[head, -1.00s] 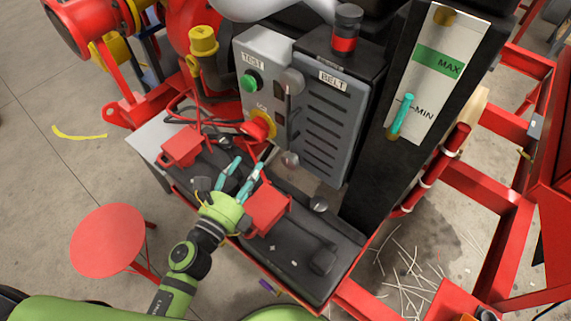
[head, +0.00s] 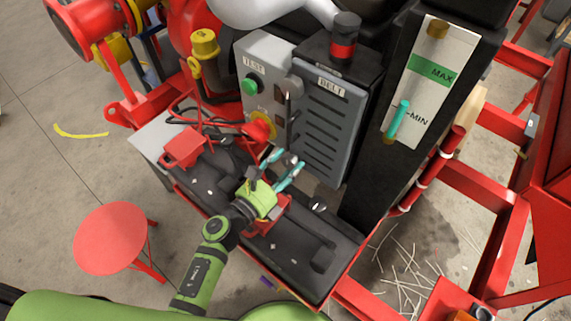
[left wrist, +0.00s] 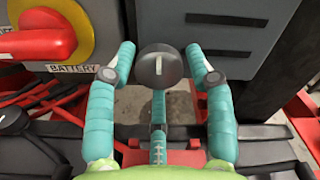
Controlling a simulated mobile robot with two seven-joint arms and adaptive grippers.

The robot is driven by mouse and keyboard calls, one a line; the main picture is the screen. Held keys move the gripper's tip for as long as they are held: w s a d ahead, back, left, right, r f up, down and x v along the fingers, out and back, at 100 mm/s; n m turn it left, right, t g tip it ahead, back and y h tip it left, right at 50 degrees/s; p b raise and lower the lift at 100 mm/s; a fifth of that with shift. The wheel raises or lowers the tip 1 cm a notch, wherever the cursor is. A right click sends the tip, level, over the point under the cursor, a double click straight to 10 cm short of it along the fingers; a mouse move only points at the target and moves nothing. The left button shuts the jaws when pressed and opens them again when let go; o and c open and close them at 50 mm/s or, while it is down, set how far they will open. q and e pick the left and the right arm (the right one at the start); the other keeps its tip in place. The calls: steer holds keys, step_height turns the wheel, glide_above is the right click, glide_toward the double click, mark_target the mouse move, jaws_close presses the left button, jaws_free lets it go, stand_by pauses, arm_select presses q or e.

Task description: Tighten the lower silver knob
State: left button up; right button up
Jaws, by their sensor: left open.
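The lower silver knob (head: 291,159) is a small round grey knob at the bottom edge of the grey belt panel (head: 328,125). In the left wrist view the knob (left wrist: 160,68) shows face-on, with a pale upright mark on it. My left gripper (head: 286,163) is open, its teal fingers pointing at the knob. In the left wrist view the fingertips (left wrist: 160,54) stand on either side of the knob, with a visible gap on each side. An upper silver knob (head: 292,82) sits higher up, by a long dark handle. My right gripper is not in view.
A red-and-yellow battery switch (left wrist: 45,35) is close left of my left fingers. A green button (head: 249,85) is above it. A red stool (head: 110,238) stands at front left.

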arm_select(q)
steer(key=c, duration=0.9)
steer(key=shift+o, duration=0.2)
steer(key=shift+n, duration=0.3)
steer(key=n, duration=0.2)
steer(key=shift+n+p, duration=0.4)
steer(key=shift+s+n+p, duration=0.1)
steer(key=shift+n+p, duration=0.2)
steer(key=shift+n, duration=1.4)
steer(key=shift+f, duration=0.1)
